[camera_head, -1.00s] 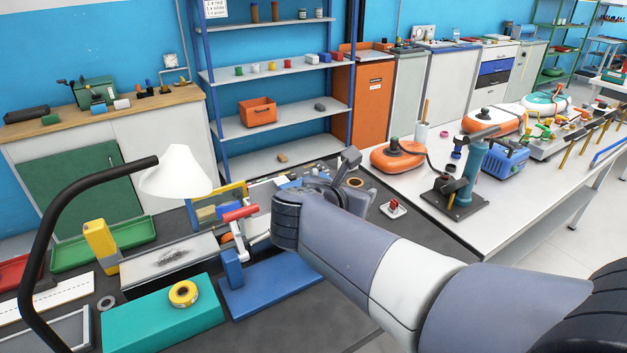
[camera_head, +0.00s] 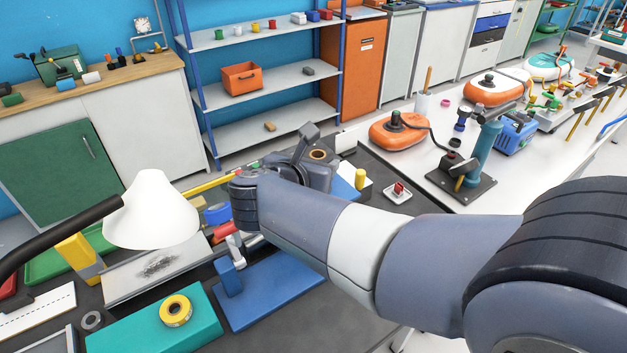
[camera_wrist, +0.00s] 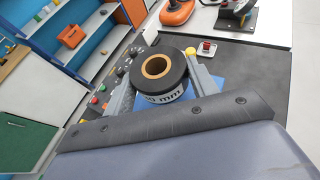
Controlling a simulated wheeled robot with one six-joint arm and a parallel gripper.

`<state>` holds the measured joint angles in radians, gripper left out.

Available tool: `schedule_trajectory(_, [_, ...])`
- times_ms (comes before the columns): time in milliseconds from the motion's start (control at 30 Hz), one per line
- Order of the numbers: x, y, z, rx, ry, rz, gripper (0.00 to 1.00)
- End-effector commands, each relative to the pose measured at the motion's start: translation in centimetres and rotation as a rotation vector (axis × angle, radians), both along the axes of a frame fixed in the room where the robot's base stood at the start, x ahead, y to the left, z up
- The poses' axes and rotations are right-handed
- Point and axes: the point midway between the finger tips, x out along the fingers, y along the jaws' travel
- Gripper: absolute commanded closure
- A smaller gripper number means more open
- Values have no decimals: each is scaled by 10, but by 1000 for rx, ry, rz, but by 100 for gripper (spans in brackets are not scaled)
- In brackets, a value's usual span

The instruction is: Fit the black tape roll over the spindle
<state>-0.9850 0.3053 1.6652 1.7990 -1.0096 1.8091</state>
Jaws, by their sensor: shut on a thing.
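The black tape roll (camera_wrist: 140,72) has a tan core and a white side label reading "mm". It is held between the fingers of my gripper (camera_wrist: 162,76), its open core facing up towards the camera. In the head view the roll (camera_head: 318,155) shows at the far end of my gripper (camera_head: 306,168), raised over the bench. A short upright yellow post (camera_head: 360,178), perhaps the spindle, stands just right of the roll and apart from it. In the wrist view the post's top (camera_wrist: 190,51) shows just beyond the roll's right edge. Its lower part is hidden there.
A small tray with a red piece (camera_head: 398,190) lies right of the post. A white lamp (camera_head: 150,212), a teal block (camera_head: 140,325) with a yellow tape roll (camera_head: 176,310) and a blue stand (camera_head: 270,290) are at left. Dark bench is bare in front of the post.

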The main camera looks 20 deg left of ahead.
Motion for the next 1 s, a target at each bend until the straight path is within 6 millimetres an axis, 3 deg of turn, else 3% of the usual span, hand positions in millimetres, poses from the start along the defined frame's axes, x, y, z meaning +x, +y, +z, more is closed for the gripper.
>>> schedule_trajectory(400, [0,0,-50,-2,0,0,69])
schedule_trajectory(867, [0,0,-57,1,-1,1,69])
schedule_trajectory(900, [0,0,-56,1,-1,1,43])
schedule_trajectory(1000, [0,0,-56,1,-1,1,35])
